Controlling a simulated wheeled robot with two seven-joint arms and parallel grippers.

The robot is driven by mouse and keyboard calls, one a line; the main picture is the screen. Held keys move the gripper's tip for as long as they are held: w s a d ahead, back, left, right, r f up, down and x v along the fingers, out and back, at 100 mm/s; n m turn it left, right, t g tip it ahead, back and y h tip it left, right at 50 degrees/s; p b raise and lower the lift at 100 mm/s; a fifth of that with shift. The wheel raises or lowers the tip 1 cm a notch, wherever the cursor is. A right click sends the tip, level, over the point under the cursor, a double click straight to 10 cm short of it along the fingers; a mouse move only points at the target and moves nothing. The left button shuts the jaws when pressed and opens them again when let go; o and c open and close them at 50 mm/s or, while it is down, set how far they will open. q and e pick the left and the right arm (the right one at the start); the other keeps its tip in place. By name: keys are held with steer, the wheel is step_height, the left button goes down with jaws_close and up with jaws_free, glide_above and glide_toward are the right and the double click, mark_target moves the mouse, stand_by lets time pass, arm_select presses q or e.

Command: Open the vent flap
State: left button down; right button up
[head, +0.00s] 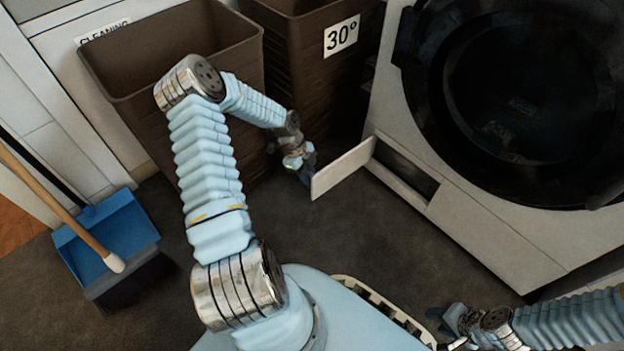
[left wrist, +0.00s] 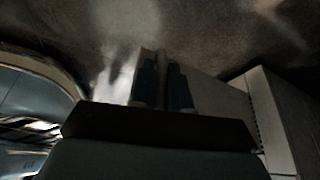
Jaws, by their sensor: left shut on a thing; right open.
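The vent flap (head: 343,168) is a flat white panel at the lower front of the white washing machine (head: 480,215). It stands swung out from a dark rectangular opening (head: 403,172). My left gripper (head: 308,172) is at the flap's outer end, shut on it. In the left wrist view the two dark fingers (left wrist: 163,85) close around the edge of the pale flap (left wrist: 215,92). The contact is partly hidden in the head view. My right gripper (head: 440,318) is open, low at the right, away from the flap.
A brown bin (head: 180,55) and another marked 30° (head: 315,75) stand behind my left arm. A blue dustpan (head: 110,235) and a broom (head: 70,205) are at the left. The dark floor (head: 360,235) before the flap is clear.

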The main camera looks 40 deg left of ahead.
mark_target(309, 172)
arm_select(q)
steer(key=c, duration=1.2)
jaws_free()
steer(key=shift+r, duration=0.35)
step_height(309, 172, up, 3)
steer(key=shift+r+p, duration=0.1)
steer(key=shift+p, duration=0.65)
steer(key=s+d+r+p, duration=0.1)
steer(key=s+d+r, duration=0.2)
steer(key=s+d+r+p, duration=0.1)
steer(key=s+d+r, duration=0.2)
steer(key=s, duration=0.1)
steer(key=s+d+r+p, duration=0.1)
steer(key=s+d+r, duration=0.2)
steer(key=shift+s+d, duration=0.15)
steer(key=shift+s, duration=0.05)
